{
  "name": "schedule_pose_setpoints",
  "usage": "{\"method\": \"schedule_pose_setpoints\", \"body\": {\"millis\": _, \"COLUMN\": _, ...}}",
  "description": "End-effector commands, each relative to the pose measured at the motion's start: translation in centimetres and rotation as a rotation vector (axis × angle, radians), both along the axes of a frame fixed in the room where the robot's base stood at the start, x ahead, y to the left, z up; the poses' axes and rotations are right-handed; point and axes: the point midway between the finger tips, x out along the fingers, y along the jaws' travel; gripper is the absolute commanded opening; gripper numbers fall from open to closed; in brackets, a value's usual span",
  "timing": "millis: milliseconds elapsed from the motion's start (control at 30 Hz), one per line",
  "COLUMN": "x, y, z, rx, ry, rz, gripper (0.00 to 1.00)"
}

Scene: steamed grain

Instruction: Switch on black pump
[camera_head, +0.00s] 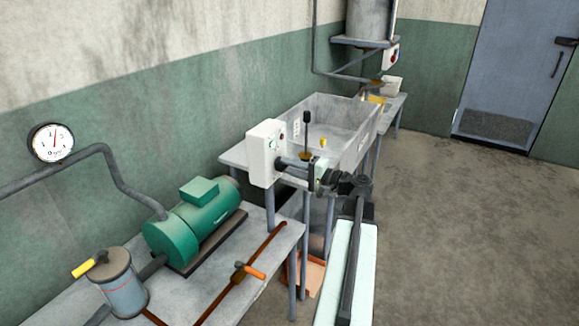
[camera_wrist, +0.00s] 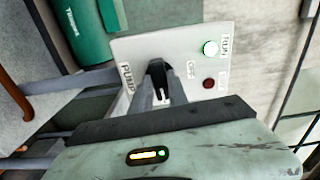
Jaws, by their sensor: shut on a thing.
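A white control box (camera_head: 262,158) stands at the corner of the metal sink bench, and its panel fills the middle of the wrist view (camera_wrist: 135,48). The panel is marked PUMP. It bears a black knob (camera_wrist: 157,68), a bright white-green lamp (camera_wrist: 211,48) by a label that seems to read RUN, and a dark red lamp (camera_wrist: 209,83). My gripper (camera_wrist: 161,88) is shut on the black knob, one finger on each side. In the head view my gripper (camera_head: 288,163) reaches the box face from the right. The pump motor in view (camera_head: 186,228) is green; I see no black one.
A pressure gauge (camera_head: 51,142) hangs on the left wall. A canister (camera_head: 122,284) and a pipe with an orange-handled valve (camera_head: 250,270) are on the near bench. A sink (camera_head: 345,120) lies behind my gripper. The floor at right is clear.

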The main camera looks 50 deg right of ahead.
Motion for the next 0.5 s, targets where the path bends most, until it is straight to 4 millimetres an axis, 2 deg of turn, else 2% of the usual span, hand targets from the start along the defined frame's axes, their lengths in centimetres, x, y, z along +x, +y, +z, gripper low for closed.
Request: {"method": "schedule_pose_setpoints", "body": {"millis": 500, "x": -0.06, "y": 0.23, "z": -0.22, "rx": 0.084, "ry": 0.028, "rz": 0.006, "gripper": 0.0}}
